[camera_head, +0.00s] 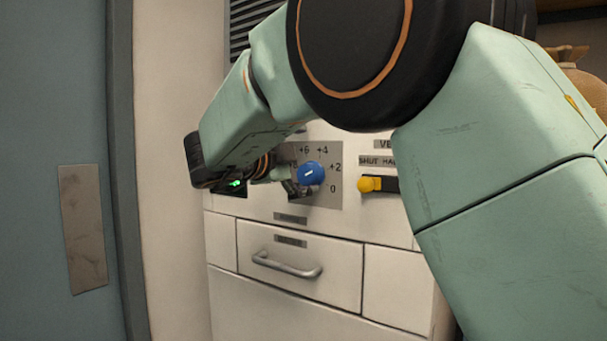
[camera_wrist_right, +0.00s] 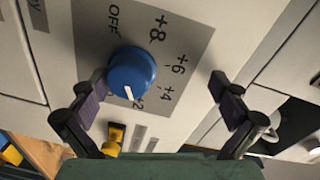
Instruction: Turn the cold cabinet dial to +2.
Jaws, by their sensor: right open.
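The round blue dial (camera_head: 312,173) is on a grey plate (camera_head: 328,195) on the cold cabinet front. It also shows in the right wrist view (camera_wrist_right: 131,68), where its white mark points toward the +2 label (camera_wrist_right: 138,103), which the knob partly covers. My right gripper (camera_head: 290,186) is at the left side of the dial in the head view. In the right wrist view my right gripper (camera_wrist_right: 158,97) is open and empty. The left-hand finger there is close beside the dial; I cannot tell if they touch. The other finger is well away from it. My left gripper is not in view.
A yellow-knobbed lever (camera_head: 368,184) sits right of the dial, under a sign partly hidden by my right arm. A green-lit display (camera_head: 236,183) is to the left. Below is a drawer with a metal handle (camera_head: 287,266). A sack (camera_head: 585,85) is at the upper right.

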